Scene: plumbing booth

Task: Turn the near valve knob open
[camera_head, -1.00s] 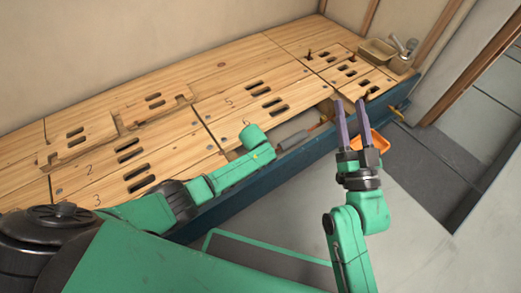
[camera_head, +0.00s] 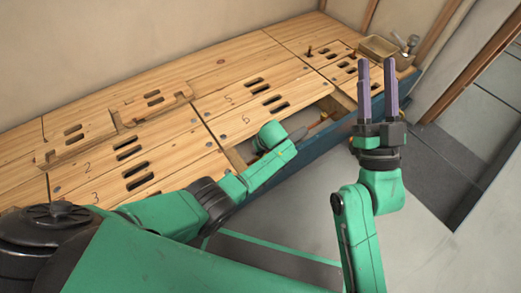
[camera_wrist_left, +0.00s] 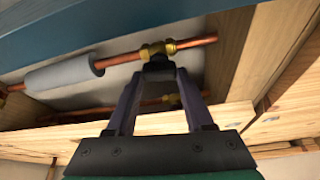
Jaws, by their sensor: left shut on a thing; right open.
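In the left wrist view a brass valve (camera_wrist_left: 160,48) sits on a copper pipe (camera_wrist_left: 125,57). Its dark knob (camera_wrist_left: 158,68) points toward the camera. My left gripper (camera_wrist_left: 158,78) is shut on this knob, with one finger on each side. In the head view the left gripper is hidden behind its own green wrist, at the gap along the bench front. A second brass fitting (camera_wrist_left: 173,99) shows on a farther pipe, between the fingers. My right gripper (camera_head: 377,62) is open and empty, fingers pointing up, in front of the bench's right end.
A wooden bench top (camera_head: 225,75) with slotted panels runs along the wall, with a blue front edge (camera_head: 319,147). Grey insulation (camera_wrist_left: 62,75) covers part of the near pipe. A tray (camera_head: 377,47) stands at the far right corner. Floor in front is clear.

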